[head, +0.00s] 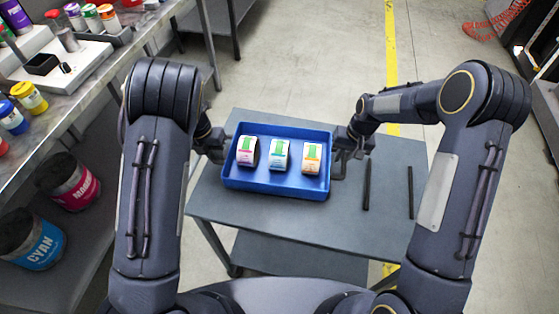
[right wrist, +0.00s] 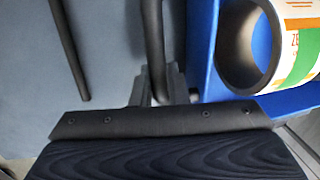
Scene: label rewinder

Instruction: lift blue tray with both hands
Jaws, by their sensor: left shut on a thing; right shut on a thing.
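My right gripper (head: 338,157) is shut at the right side. I cannot tell whether the tray touches the cart top.
The grey cart (head: 275,219) has two dark bars (head: 367,185) (head: 411,192) on its right. A bench (head: 100,75) with ink jars stands at the left, with magenta (head: 75,185) and cyan (head: 35,240) buckets below. The floor behind the cart is clear.

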